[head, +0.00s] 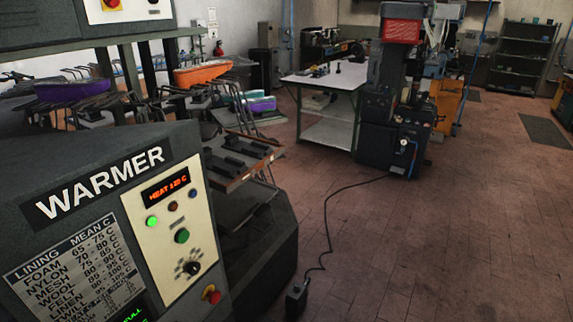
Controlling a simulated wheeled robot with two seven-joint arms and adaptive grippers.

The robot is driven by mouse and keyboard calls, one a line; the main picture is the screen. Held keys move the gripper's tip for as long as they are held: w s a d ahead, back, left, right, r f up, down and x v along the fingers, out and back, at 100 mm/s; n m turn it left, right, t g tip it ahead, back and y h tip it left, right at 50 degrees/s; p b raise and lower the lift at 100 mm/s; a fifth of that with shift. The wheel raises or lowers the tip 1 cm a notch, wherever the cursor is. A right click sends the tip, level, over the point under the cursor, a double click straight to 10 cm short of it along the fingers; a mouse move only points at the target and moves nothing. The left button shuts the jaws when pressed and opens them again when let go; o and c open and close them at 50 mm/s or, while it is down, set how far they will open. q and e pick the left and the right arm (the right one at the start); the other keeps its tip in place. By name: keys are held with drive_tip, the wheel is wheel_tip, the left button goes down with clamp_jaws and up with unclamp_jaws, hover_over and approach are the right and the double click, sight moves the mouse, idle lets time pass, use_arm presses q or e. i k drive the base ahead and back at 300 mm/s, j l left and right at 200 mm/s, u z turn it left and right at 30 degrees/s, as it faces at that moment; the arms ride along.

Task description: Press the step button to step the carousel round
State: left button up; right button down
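The dark machine marked WARMER (105,185) fills the lower left of the head view. Its cream control panel (160,270) carries a red display (165,189) that seems to read HEAT 125 C, a lit green lamp (152,221), two small dim lamps and a green push button (182,235). A dark rotary knob (192,268) and a red mushroom button (211,294) sit lower. The small labels are unreadable, so I cannot tell which is the step button. Behind stand metal arms with a purple piece (72,90) and an orange piece (203,73), perhaps the carousel. Neither gripper is in view.
A black foot-pedal-like box (296,300) lies on the floor, its cable running to a dark upright machine (392,110). A pale worktable (328,78) stands beside that machine. A shelf with dark blocks (240,160) adjoins the warmer. The brown tiled floor (460,230) at right is clear.

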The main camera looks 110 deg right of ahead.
sight(184, 236)
drive_tip(key=z, duration=3.1)
